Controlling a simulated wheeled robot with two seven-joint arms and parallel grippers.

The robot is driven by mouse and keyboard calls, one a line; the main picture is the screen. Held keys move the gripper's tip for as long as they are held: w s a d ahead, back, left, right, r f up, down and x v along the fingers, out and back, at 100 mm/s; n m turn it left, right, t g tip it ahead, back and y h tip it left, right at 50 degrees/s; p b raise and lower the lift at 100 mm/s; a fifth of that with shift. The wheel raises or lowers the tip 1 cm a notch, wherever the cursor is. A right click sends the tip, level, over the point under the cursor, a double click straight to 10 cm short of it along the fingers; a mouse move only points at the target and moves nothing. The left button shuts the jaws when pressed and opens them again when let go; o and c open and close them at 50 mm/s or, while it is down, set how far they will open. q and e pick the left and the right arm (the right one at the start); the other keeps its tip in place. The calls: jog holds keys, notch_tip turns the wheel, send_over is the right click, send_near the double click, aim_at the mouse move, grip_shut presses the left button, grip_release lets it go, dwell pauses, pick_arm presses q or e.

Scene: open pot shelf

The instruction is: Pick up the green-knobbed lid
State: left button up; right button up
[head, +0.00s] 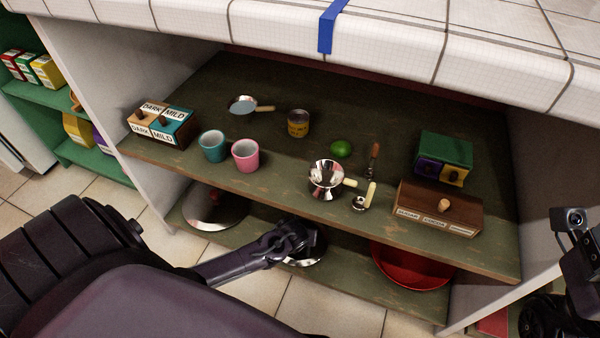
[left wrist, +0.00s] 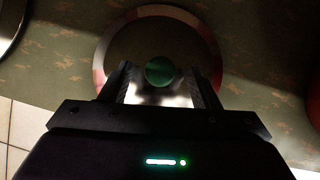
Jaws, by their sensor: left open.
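The green knob (left wrist: 160,70) shows in the left wrist view, on top of a round shiny lid (left wrist: 150,16). In the head view only part of the lid's bright rim (head: 304,263) shows on the lower shelf; my gripper hides the knob. My left gripper (head: 300,240) is over the lid, below the upper shelf's front edge. In the left wrist view the left gripper (left wrist: 165,76) is open, with one finger on each side of the knob and gaps between. I cannot tell how far the fingertips reach down. Part of my right arm shows at the right edge; its fingers are unclear.
The upper shelf (head: 260,187) overhangs the lower one and holds mugs, pans, boxes and a lime. On the lower shelf, a large silver lid (head: 213,207) lies left and a red bowl (head: 410,270) stands right.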

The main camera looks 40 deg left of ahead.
pick_arm(q)
jog(key=shift+w+a+f, duration=0.1)
jog(key=shift+w+f, duration=0.05)
jog(key=shift+f, duration=0.2)
jog(key=shift+c, duration=0.4)
grip_shut()
jog(key=shift+r, duration=0.1)
